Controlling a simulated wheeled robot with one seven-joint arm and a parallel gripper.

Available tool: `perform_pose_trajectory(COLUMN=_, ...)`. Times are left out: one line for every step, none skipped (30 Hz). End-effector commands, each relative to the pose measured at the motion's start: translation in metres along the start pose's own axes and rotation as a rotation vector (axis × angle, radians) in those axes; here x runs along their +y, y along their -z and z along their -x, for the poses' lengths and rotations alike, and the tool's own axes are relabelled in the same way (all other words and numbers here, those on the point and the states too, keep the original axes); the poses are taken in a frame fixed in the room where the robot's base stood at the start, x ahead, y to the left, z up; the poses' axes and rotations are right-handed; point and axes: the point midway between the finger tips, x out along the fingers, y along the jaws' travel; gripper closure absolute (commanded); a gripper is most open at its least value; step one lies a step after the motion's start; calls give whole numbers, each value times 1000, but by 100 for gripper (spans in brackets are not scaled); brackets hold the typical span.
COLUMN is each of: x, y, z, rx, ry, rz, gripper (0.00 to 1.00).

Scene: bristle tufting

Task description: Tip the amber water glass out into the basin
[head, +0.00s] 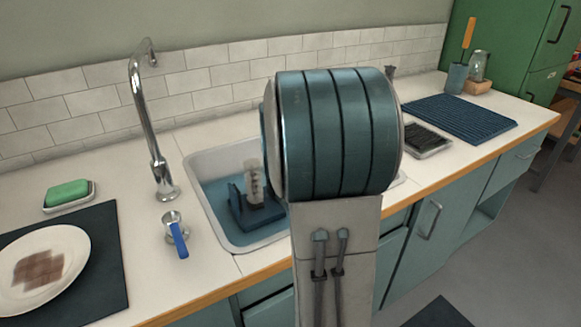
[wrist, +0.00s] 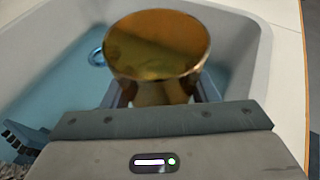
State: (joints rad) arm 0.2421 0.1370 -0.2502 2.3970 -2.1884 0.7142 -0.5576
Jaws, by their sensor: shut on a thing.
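The amber glass (wrist: 158,45) fills the upper middle of the wrist view, its broad round end facing the camera. My gripper (wrist: 160,93) is shut on its narrower part, one finger on each side. The glass is over the basin (wrist: 262,55) in that view. How far it is tilted, and whether it holds water, I cannot tell. In the head view the basin (head: 205,213) is left of my arm, with a blue floor. My arm hides the glass and my gripper there, and the basin's right part.
A blue rack with a clear vessel (head: 253,180) stands in the basin. The tap (head: 155,130) rises behind and left of the basin, and a blue-handled valve (head: 177,236) is at its left front. A soap dish and a plate lie left. A ribbed blue mat (head: 460,118) lies right.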

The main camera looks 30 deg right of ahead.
Motion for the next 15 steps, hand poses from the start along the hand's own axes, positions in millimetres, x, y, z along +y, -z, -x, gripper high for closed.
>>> perform_pose_trajectory(x=1, y=-2, z=1, rx=0, ry=2, rz=8, gripper=80)
perform_pose_trajectory(x=2, y=-2, z=1, rx=0, ry=5, rz=14, gripper=80)
perform_pose_trajectory(x=2, y=-2, z=1, rx=0, ry=9, rz=23, gripper=80)
perform_pose_trajectory(x=2, y=-1, z=1, rx=0, ry=13, rz=32, gripper=80)
perform_pose_trajectory(x=3, y=-2, z=1, rx=1, ry=16, rz=41, gripper=80)
perform_pose_trajectory(x=4, y=-1, z=1, rx=1, ry=21, rz=55, gripper=80)
perform_pose_trajectory(x=4, y=-1, z=1, rx=2, ry=26, rz=67, gripper=80)
perform_pose_trajectory(x=5, y=-1, z=1, rx=1, ry=31, rz=79, gripper=80)
perform_pose_trajectory(x=7, y=0, z=1, rx=2, ry=38, rz=97, gripper=80)
perform_pose_trajectory(x=8, y=0, z=1, rx=2, ry=44, rz=114, gripper=80)
perform_pose_trajectory(x=9, y=0, z=1, rx=1, ry=51, rz=129, gripper=80)
perform_pose_trajectory(x=10, y=2, z=0, rx=3, ry=60, rz=151, gripper=80)
perform_pose_trajectory(x=10, y=2, z=0, rx=2, ry=67, rz=167, gripper=80)
perform_pose_trajectory(x=12, y=7, z=-2, rx=2, ry=74, rz=183, gripper=80)
perform_pose_trajectory(x=13, y=10, z=-3, rx=2, ry=81, rz=203, gripper=80)
